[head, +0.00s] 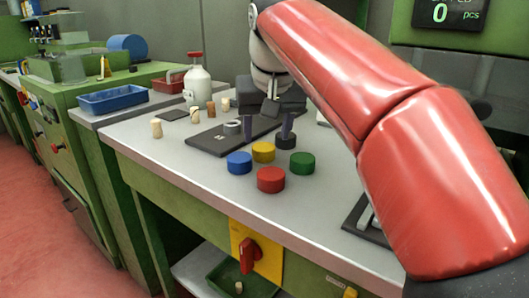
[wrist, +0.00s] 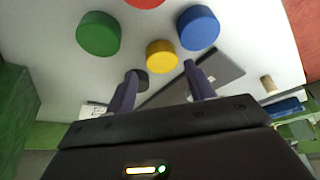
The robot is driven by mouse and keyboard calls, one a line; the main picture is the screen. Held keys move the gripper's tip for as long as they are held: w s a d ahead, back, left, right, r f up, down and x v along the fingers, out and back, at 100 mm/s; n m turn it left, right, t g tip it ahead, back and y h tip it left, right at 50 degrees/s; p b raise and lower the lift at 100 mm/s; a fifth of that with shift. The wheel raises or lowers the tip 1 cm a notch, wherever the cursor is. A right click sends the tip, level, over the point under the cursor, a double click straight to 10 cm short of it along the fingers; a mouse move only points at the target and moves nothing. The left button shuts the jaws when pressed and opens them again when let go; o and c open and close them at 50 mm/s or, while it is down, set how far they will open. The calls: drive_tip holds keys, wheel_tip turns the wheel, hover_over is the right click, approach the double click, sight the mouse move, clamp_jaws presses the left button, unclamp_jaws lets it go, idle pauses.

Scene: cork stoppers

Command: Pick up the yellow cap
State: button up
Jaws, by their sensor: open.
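The yellow cap (head: 263,152) stands on the grey bench top among other caps. It shows in the wrist view (wrist: 161,57) just beyond the fingertips, between their lines. My gripper (head: 268,130) is open and empty, behind the yellow cap in the head view; its two purple-grey fingers (wrist: 162,72) show in the wrist view. The fingers do not appear to touch the cap.
A blue cap (head: 239,162), a red cap (head: 271,180) and a green cap (head: 302,163) stand close around the yellow one. A black cap (head: 287,142) is near one finger. A dark flat plate (head: 208,142) lies left of the gripper. Several corks stand at the back left.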

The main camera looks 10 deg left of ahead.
sight(264, 146)
drive_tip(key=x, duration=0.4)
drive_tip(key=shift+w+a+b, duration=0.1)
drive_tip(key=shift+a+b, duration=0.05)
drive_tip(key=shift+b, duration=0.15)
drive_tip(key=c, duration=0.7)
